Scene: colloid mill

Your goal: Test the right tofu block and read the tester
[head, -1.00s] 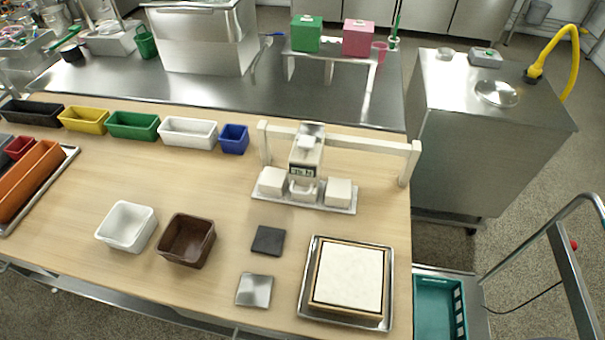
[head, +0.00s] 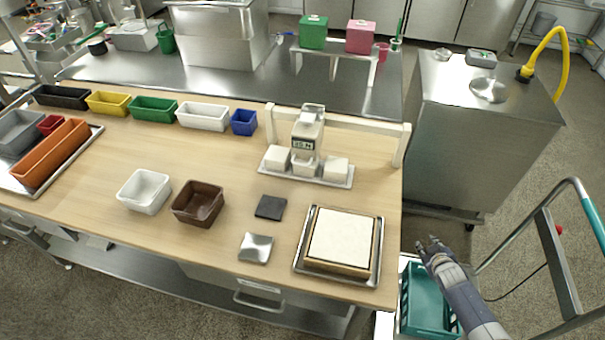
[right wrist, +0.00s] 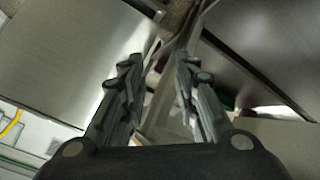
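The right tofu block (head: 336,169) is a white block on the right end of a metal tray (head: 318,182). A middle white block (head: 305,167) sits under the tester (head: 307,132), and a left white block (head: 277,158) lies beside it. The tester is white, hangs at a white cross frame, and has a small display (head: 303,144) whose digits are too small to read surely. My right gripper (head: 433,247) is right of the table, above a teal crate, well apart from the blocks. In the right wrist view its fingers (right wrist: 158,75) are spread and empty. My left gripper is out of view.
The frame's right post (head: 401,146) stands near the table's right edge. A framed white slab (head: 342,238) lies on a tray at the front right. A dark pad (head: 270,207), steel plate (head: 255,248) and brown bin (head: 198,204) are nearby. A cart handle (head: 580,215) stands right.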

